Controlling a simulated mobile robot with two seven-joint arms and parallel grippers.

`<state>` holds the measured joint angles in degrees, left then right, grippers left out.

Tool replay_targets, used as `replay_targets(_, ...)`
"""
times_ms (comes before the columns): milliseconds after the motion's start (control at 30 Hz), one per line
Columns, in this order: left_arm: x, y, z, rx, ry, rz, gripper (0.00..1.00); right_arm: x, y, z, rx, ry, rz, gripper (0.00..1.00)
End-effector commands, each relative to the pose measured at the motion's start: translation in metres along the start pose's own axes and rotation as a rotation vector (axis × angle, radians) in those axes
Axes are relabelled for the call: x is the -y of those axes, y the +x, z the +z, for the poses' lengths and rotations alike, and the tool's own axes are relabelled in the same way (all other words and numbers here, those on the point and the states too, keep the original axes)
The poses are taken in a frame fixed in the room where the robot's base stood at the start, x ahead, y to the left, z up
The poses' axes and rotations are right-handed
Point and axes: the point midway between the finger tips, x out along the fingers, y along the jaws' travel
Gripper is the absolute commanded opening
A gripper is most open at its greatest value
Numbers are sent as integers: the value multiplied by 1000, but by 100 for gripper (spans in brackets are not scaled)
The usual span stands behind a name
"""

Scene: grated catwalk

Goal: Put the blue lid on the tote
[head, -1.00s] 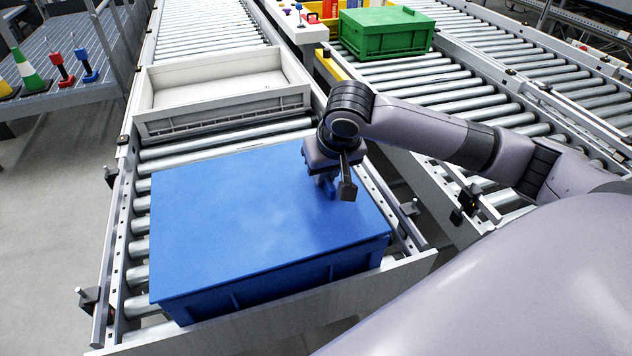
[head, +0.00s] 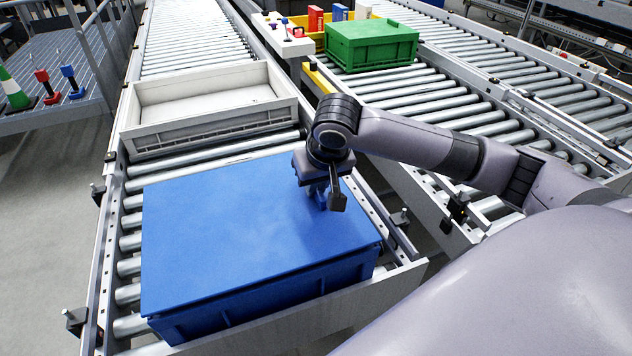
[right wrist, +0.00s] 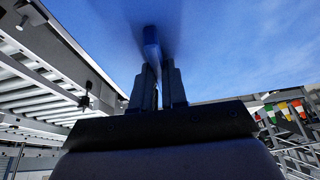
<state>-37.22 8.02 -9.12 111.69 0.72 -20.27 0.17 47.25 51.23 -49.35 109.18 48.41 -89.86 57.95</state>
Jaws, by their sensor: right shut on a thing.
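The blue lid (head: 245,225) lies over the top of the blue tote (head: 275,295) in the head view, covering its opening. The tote's front wall shows below the lid's front edge; whether the lid is seated all round I cannot tell. My right gripper (head: 328,198) is at the lid's far right part, shut on its raised blue handle. In the right wrist view my right gripper's fingers (right wrist: 161,85) close on the handle (right wrist: 152,48), with the lid's blue surface (right wrist: 230,50) filling the upper part. My left gripper is not in view.
The tote stands at the near end of a roller conveyor (head: 195,35), against an end plate (head: 330,315). A white tray (head: 215,130) stands behind it. A green crate (head: 372,45) sits on the conveyor to the right. Side rails border the rollers.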

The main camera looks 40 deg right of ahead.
Motion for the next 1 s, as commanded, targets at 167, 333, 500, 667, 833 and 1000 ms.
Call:
replay_targets(167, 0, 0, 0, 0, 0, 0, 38, 0, -1, -1, -3, 1, -3, 0)
replay_targets(333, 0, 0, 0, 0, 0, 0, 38, 0, -1, -1, -3, 2, -3, 0)
replay_targets(500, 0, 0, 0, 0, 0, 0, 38, 0, 1, 0, -3, 2, -3, 0)
replay_targets(667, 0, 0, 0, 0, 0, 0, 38, 0, 4, 1, -3, 2, -3, 0)
replay_targets(833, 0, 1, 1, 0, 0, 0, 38, 0, 7, 2, -4, 2, -3, 0)
replay_targets(1000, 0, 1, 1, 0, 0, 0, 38, 0, 10, 3, -4, 2, -3, 0)
